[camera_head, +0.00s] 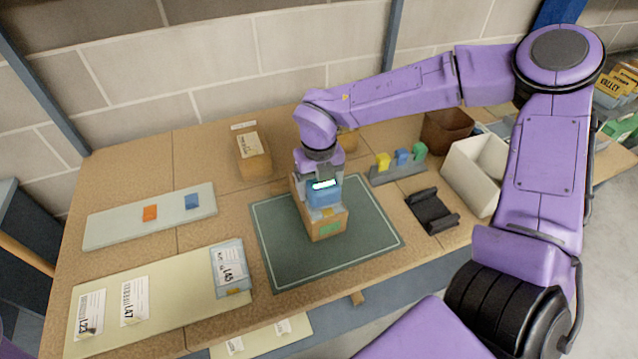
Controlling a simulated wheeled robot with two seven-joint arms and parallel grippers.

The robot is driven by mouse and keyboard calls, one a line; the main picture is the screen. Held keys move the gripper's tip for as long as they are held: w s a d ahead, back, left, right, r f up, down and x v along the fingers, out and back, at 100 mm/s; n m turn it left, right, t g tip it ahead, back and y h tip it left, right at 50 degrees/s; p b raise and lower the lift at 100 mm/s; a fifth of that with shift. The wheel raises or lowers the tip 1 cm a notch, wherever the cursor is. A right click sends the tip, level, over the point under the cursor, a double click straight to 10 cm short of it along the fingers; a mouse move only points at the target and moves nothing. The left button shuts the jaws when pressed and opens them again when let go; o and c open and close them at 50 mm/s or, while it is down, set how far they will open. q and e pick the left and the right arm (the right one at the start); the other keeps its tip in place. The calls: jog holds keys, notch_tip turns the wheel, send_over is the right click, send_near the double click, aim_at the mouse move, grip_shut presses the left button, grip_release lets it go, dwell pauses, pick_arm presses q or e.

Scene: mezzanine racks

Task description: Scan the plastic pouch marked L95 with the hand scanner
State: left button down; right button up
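A clear bluish plastic pouch (230,268) lies at the right end of a pale cream board (185,305). Its printed label is small and reads like L45 or L95; I cannot tell which. My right gripper (321,182) is over the green mat, shut on a blue hand scanner (325,196) with a lit screen. The scanner is in front of a cardboard box (327,227) with a green label; I cannot tell whether they touch. My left gripper is not in view.
Labels L22 (88,315) and L47 (133,300) lie on the cream board's left. A grey board (115,230) holds orange and blue pieces. A black cradle (432,210) stands empty beside the mat (285,265).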

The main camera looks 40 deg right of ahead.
jog(key=shift+r+p, duration=3.3)
jog(key=shift+r, duration=0.3)
jog(key=shift+f, duration=0.1)
